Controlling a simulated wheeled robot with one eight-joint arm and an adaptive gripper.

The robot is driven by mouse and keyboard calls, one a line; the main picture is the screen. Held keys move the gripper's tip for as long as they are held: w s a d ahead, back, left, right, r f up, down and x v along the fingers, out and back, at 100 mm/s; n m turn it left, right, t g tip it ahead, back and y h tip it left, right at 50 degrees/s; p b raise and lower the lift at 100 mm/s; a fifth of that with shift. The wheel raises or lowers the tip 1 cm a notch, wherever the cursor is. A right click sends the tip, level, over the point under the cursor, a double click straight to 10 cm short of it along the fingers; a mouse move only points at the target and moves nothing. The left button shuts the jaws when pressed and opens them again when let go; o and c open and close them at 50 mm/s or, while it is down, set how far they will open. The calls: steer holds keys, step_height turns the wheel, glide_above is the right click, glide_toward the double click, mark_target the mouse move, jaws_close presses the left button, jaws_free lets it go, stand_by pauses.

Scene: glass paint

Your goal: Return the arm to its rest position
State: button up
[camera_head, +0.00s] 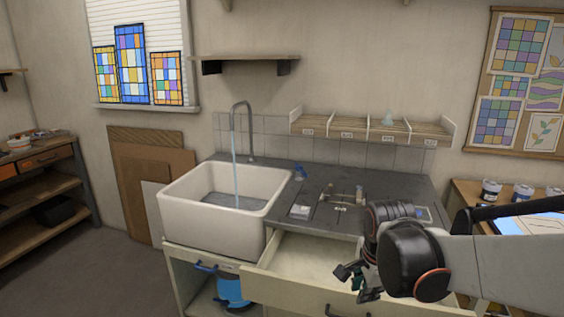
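My arm reaches in from the right edge, over the front right of the counter. My gripper (355,283) points down and to the left above the open drawer (300,258). Its dark fingers look spread apart. A small dark green patch shows between them, and I cannot tell whether it is part of the gripper or something behind it. The arm hides the right part of the drawer and some of the counter (322,187).
Water runs from the tap (240,105) into the white sink (225,225). A blue container (232,290) stands underneath. A divided rack (370,128) is on the wall behind. Jars (491,190) stand on the right table. The floor (90,270) at left is clear.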

steer(key=s+r+n+t, duration=0.2)
steer(key=s+r+n, duration=0.1)
steer(key=s+n, duration=0.4)
steer(key=s+r+n+t, duration=0.2)
steer(key=s+r+n, duration=0.1)
steer(key=s+n, duration=0.5)
steer(key=shift+n, duration=0.7)
